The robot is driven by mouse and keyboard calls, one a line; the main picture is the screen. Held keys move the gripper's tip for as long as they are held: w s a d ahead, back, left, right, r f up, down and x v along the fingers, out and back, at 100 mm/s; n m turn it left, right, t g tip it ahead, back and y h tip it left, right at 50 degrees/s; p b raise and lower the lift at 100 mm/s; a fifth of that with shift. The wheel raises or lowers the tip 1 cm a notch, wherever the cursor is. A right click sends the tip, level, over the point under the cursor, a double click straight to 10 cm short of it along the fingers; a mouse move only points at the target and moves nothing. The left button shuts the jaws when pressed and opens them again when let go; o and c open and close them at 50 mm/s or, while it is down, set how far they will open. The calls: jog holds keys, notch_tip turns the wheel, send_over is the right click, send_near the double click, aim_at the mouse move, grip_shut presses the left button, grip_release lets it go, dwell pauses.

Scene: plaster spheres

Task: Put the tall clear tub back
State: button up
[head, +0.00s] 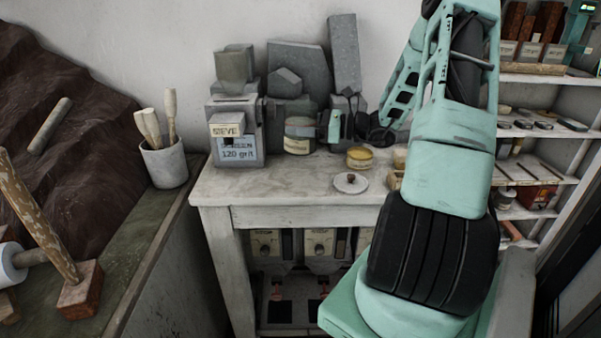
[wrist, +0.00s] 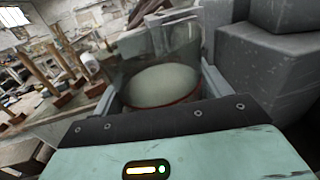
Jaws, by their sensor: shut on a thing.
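The tall clear tub (head: 299,140) is at the back of the worktable in the head view, with pale stuff inside and a cream label. It looks upright; I cannot tell whether its base touches the tabletop. My gripper (head: 318,130) reaches in from the right and is shut on it. In the wrist view the tub (wrist: 160,88) sits between the two grey fingers of my gripper (wrist: 158,78), its clear wall rising above the pale contents. A reddish ring shows low on it. The gripper body hides its lower part.
Grey blocks (head: 299,65) crowd behind. A yellow tin (head: 359,158) and a round knobbed lid (head: 350,183) lie in front. The table's (head: 260,188) front left is clear.

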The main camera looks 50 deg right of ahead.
notch_tip(320, 180, down, 9)
jog(key=shift+r+p, duration=0.2)
jog(key=shift+p, duration=0.65)
jog(key=shift+f, duration=0.1)
jog(key=shift+f, duration=0.1)
jog(key=o, duration=1.2)
